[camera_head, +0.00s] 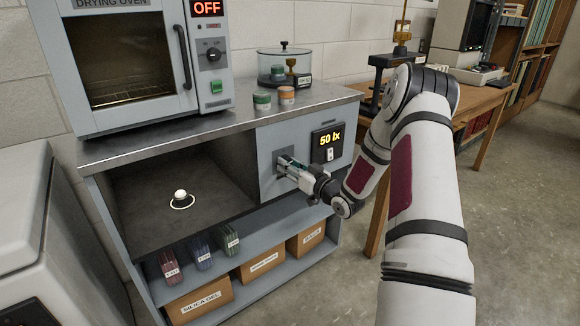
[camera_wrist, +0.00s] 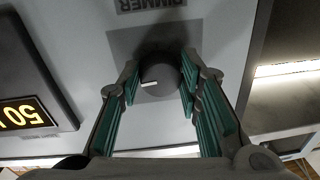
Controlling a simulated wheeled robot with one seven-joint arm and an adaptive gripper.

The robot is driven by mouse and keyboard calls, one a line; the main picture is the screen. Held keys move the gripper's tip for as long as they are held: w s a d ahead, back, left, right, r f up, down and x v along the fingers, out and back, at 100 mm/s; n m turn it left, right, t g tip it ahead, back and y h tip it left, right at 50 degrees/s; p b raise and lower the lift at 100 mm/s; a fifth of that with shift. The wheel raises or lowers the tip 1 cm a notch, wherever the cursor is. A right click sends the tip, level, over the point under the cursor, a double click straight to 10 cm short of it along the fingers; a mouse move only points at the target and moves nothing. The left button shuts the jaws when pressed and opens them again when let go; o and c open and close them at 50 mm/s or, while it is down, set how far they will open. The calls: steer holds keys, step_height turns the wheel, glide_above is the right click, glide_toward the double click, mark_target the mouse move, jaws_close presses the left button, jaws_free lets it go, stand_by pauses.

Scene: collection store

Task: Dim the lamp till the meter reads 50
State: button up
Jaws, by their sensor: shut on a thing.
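The dimmer knob (camera_wrist: 160,75) is a dark round knob with a white pointer line. It sits on a grey plate under an upside-down DIMMER label (camera_wrist: 152,4) in the wrist view. My gripper (camera_wrist: 158,88) is shut on the knob, one green-padded finger on each side. In the head view my gripper (camera_head: 284,166) is at the cabinet's front panel and hides the knob. The meter (camera_head: 328,141) to its right shows 50 lx in yellow; part of it also shows in the wrist view (camera_wrist: 24,113). A small white dome in a ring (camera_head: 181,198) stands in the open compartment.
A drying oven (camera_head: 128,55) reading OFF stands on the cabinet top (camera_head: 190,128), beside small jars (camera_head: 273,98) and a glass desiccator (camera_head: 286,66). A wooden table (camera_head: 480,100) stands behind my arm. Floor at the right is clear.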

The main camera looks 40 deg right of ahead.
steer(key=shift+f, duration=0.1)
steer(key=o, duration=1.1)
steer(key=shift+o, duration=0.2)
steer(key=s+d, duration=0.1)
steer(key=s, duration=1.1)
steer(key=shift+f, duration=0.1)
